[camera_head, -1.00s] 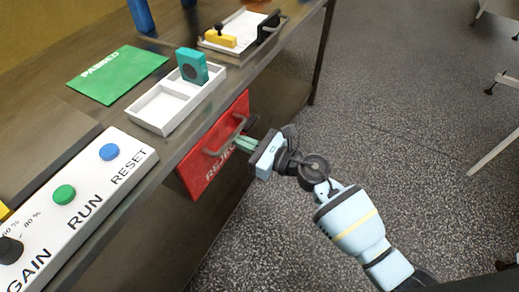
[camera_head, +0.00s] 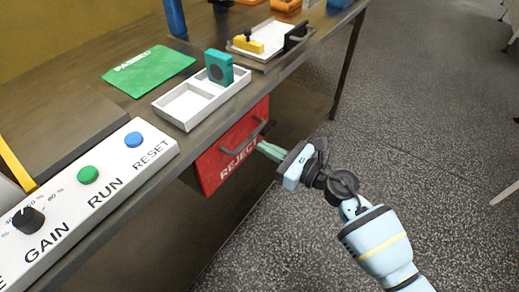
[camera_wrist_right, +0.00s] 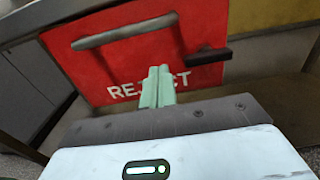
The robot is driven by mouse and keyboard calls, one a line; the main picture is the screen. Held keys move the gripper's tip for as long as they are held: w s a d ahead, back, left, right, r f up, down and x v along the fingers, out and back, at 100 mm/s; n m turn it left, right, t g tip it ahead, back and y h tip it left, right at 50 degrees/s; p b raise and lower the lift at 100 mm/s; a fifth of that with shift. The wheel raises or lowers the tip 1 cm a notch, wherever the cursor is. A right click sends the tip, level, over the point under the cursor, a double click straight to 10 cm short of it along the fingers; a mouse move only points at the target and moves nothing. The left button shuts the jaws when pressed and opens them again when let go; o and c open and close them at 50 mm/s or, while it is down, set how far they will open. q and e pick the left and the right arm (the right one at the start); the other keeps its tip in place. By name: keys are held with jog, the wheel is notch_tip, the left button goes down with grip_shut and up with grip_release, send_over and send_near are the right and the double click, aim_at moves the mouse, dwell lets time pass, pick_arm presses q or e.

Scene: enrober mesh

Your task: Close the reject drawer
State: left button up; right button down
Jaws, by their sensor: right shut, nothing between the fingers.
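The reject drawer (camera_head: 208,172) has a red front under the bench's front edge, with a grey bar handle (camera_head: 243,138) and white REJECT lettering. A dark strip shows beside its left edge; I cannot tell exactly how far out it stands. My right gripper (camera_head: 260,147) is shut and empty, its green fingers pointing at the drawer front near the handle's right end. In the right wrist view the closed fingertips (camera_wrist_right: 160,72) cover part of the lettering on the red front (camera_wrist_right: 130,68), below the handle (camera_wrist_right: 124,32). Contact cannot be told. My left gripper is out of view.
Above the drawer, the bench holds a white divided tray (camera_head: 181,88) with a teal block (camera_head: 219,67), a green PASSED mat (camera_head: 150,72) and a button panel (camera_head: 95,215). A dark bar (camera_wrist_right: 200,57) juts out right of the handle.

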jog(key=v, duration=1)
jog(key=shift+d, duration=0.2)
jog(key=shift+s, duration=0.15)
